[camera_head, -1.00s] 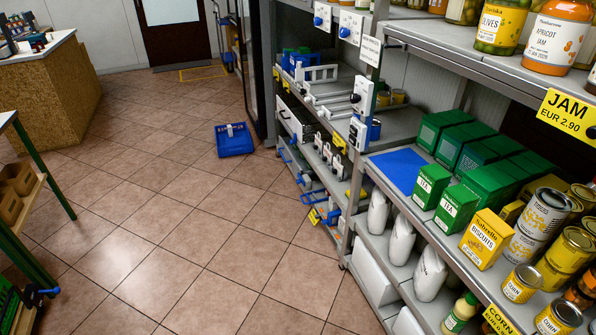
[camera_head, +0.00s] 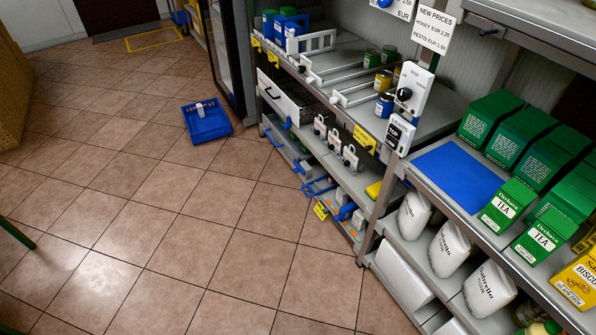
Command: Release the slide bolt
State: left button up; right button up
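I cannot make out a slide bolt for certain. On the middle shelf at the centre, white rail-like fittings (camera_head: 352,92) with rods lie beside several cans; they are too small to tell what they are. Below them, several small grey and white fittings with loop-shaped tops (camera_head: 335,139) stand in a row on a lower shelf. A white box with a black knob (camera_head: 411,92) is fixed to the shelf post, above a second white box labelled as a light control (camera_head: 399,135). Neither of my grippers is in view.
A blue tray (camera_head: 206,122) lies on the tiled floor, which is otherwise widely clear. Green tea boxes (camera_head: 508,205) and a blue mat (camera_head: 456,172) are on the right shelf, with white bags (camera_head: 449,248) below. A white drawer with a black handle (camera_head: 287,96) is at the shelf's far end.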

aim_at(299, 169)
jog(key=i+j, duration=0.35)
jog(key=i+j+z, duration=0.1)
jog(key=i+j, duration=0.6)
jog(key=j, duration=0.15)
jog(key=i+j+z, duration=0.1)
jog(key=i+j, duration=0.6)
jog(key=j, duration=0.2)
jog(key=i+j+z, duration=0.1)
jog(key=i+j, duration=0.2)
jog(key=j, duration=0.15)
jog(key=i+j, duration=0.35)
jog(key=j+z, duration=0.05)
jog(key=j, duration=0.05)
